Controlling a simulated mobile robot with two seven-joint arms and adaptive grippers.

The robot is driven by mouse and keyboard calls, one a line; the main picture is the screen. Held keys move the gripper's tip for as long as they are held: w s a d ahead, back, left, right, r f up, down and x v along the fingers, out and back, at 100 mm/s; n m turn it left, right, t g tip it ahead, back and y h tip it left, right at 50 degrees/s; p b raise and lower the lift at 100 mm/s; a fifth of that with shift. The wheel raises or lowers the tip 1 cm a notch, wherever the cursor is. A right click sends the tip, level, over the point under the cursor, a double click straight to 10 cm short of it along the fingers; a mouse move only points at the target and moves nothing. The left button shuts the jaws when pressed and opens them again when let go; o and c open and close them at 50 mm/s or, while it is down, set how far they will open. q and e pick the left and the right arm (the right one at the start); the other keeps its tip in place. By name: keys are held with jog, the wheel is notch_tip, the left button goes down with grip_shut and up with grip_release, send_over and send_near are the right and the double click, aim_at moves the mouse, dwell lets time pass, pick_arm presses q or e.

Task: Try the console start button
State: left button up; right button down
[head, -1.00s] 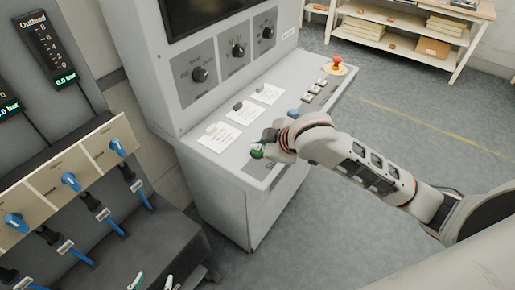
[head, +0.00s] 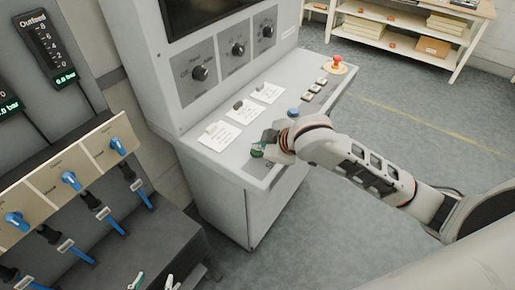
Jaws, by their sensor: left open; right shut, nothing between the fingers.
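The grey console's sloped panel (head: 215,165) carries a round green button (head: 257,153) near its front end. My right gripper (head: 265,145) is shut and empty, with its fingertips right above and beside the green button. The gripper partly covers the button, and I cannot tell whether they touch or whether the button is pressed. A label beside the button is mostly hidden by my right wrist. My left gripper (head: 152,282) is open at the bottom edge, with only its fingertips in view, well away from the console panel.
Black knobs (head: 200,73) are above. Blue-handled valves (head: 70,181) stand left. Floor is clear to the right.

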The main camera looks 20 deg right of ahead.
jog(key=shift+f, duration=0.15)
dwell(0.3)
jog(key=shift+r, duration=0.9)
jog(key=shift+r, duration=2.5)
jog(key=shift+s, duration=0.1)
